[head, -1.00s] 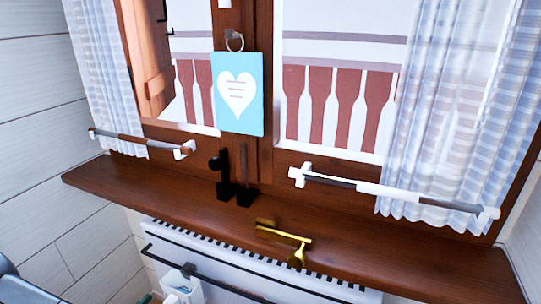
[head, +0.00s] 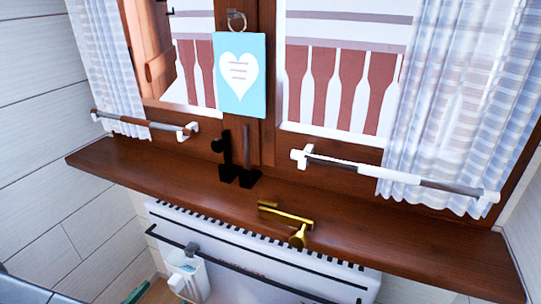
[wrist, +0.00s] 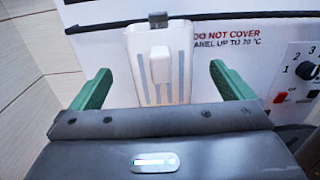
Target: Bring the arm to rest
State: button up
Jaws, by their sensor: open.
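My gripper (wrist: 160,70) shows in the wrist view with its two green fingers spread wide apart and nothing held between them. A white hanging container (wrist: 158,62) with grey stripes appears between and beyond the fingers; I cannot tell the exact gap. In the head view the same container (head: 188,275) hangs at the lower left from a dark rail on the heater.
The white heater panel (head: 260,262) with its dark rail (head: 270,275) is below the wooden windowsill (head: 340,228). A brass item (head: 286,216) and a black item (head: 238,175) stand on the sill. The heater's control dial (wrist: 305,70) is at right in the wrist view.

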aim_at(177, 269)
jog(key=b+x, duration=0.2)
jog(key=x, duration=0.6)
jog(key=shift+w, duration=0.1)
jog(key=shift+w+d+r+p, duration=0.1)
jog(key=shift+w+r+p, duration=0.1)
jog(key=shift+r+p, duration=0.35)
jog(key=shift+s+r+p, duration=0.15)
jog(key=shift+r+p, duration=0.2)
jog(key=shift+r, duration=0.1)
jog(key=shift+s+r+p, duration=0.15)
jog(key=shift+r+p, duration=0.15)
jog(key=shift+r, duration=0.2)
jog(key=v, duration=0.8)
jog(key=shift+s+f, duration=0.15)
jog(key=shift+f, duration=0.15)
